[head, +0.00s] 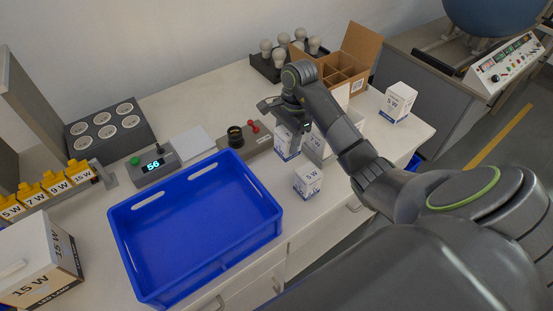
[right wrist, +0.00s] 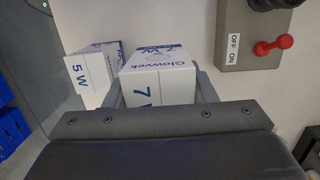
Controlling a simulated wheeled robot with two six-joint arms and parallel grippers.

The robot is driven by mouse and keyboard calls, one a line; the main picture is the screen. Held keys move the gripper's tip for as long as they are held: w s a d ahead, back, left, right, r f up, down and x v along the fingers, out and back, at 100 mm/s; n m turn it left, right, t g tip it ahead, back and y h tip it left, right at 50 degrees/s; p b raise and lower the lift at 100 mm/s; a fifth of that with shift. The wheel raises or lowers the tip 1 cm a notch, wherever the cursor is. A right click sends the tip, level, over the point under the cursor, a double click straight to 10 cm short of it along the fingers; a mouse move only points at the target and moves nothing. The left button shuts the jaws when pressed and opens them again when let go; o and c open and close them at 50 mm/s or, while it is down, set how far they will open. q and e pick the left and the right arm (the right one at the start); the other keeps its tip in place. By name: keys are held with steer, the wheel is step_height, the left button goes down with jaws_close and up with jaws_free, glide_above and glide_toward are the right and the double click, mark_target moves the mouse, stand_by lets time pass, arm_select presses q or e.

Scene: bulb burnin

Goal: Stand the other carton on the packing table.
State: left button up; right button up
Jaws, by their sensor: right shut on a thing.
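My right gripper (head: 287,122) reaches over the table from the right and points down. It is shut on a white carton with blue print (head: 286,146). In the right wrist view this carton (right wrist: 160,85) reads "Glowvek 7 W" and sits between the two fingers. Whether its base touches the table is hard to tell. A similar small carton (head: 308,181) stands in front of it, close to the blue crate. A 5 W carton (head: 397,102) stands near the far right end of the white table (head: 205,100). My left gripper is not in view.
A blue crate (head: 125,254) lies empty at front. A grey switch box with a red lever (head: 254,128) is just left of the held carton. A brown divided box (head: 372,48) and a black bulb tray (head: 262,66) are behind. My forearm hides part of the right side.

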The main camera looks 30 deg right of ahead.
mark_target(286, 154)
step_height(286, 154, down, 3)
steer(key=shift+r+b, duration=0.2)
steer(key=shift+b, duration=0.25)
steer(key=shift+w+f, duration=0.1)
steer(key=shift+f, duration=0.25)
step_height(286, 154, down, 4)
steer(key=shift+r+p, duration=0.1)
steer(key=shift+p, duration=0.65)
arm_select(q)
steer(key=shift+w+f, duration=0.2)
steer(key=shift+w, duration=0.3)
arm_select(e)
steer(key=shift+w+f, duration=0.1)
steer(key=shift+f, duration=0.2)
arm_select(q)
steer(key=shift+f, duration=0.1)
arm_select(e)
steer(key=shift+f+b, duration=0.2)
steer(key=shift+b, duration=0.1)
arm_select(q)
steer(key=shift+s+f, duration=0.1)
arm_select(e)
steer(key=o, duration=1)
steer(key=shift+r, duration=0.1)
